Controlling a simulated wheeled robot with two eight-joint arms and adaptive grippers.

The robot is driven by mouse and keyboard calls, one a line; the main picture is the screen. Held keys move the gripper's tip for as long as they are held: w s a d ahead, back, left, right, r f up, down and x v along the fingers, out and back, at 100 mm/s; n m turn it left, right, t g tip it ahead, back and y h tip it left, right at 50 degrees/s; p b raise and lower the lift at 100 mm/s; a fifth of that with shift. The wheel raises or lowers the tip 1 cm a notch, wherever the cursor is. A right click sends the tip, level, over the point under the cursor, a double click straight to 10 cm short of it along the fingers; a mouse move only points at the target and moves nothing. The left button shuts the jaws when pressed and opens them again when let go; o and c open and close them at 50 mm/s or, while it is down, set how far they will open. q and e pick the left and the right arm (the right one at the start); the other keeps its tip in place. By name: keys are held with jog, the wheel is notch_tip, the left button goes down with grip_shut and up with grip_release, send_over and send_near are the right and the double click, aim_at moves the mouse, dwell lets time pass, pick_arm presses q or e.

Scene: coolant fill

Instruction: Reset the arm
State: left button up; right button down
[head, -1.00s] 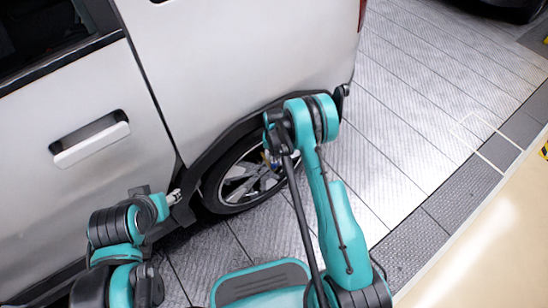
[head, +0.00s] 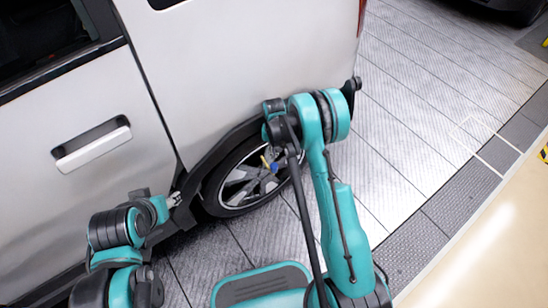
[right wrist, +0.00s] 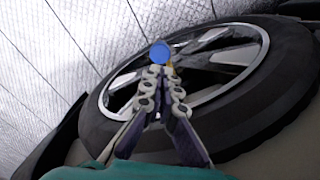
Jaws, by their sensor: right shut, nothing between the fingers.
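My right arm (head: 338,215) reaches up in the middle of the head view, bent at its top. My right gripper (head: 269,163) shows small in front of the car's wheel. In the right wrist view its fingers (right wrist: 162,72) are together, with the wheel behind them. A blue disc (right wrist: 160,53) and a bit of yellow show at the fingertips; I cannot tell whether they belong to the gripper. My left gripper (head: 174,198) is beside the car's lower side, small and partly hidden by its own arm; its jaws are not clear.
The white car (head: 230,60) fills the upper left, its wheel (head: 235,185) close to my right gripper. A door handle (head: 92,146) sticks out at left. Patterned floor (head: 430,110) is free to the right. A pale surface (head: 480,250) lies at lower right.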

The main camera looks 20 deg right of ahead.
jog(key=s+r+t, duration=0.1)
jog(key=s+r, duration=0.2)
jog(key=r, duration=0.5)
jog(key=s+r+n+t, duration=0.1)
jog(key=s+r, duration=0.2)
jog(key=r, duration=0.5)
jog(key=s+r+t, duration=0.1)
jog(key=s+r, duration=0.2)
jog(key=r, duration=0.5)
jog(key=s+r+n+t, duration=0.1)
jog(key=s+r+t, duration=0.1)
jog(key=s, duration=0.6)
jog(key=s+r+n+t, duration=0.1)
jog(key=s+r+t, duration=0.1)
jog(key=s, duration=0.7)
jog(key=shift+r, duration=0.4)
jog(key=shift+d, duration=0.1)
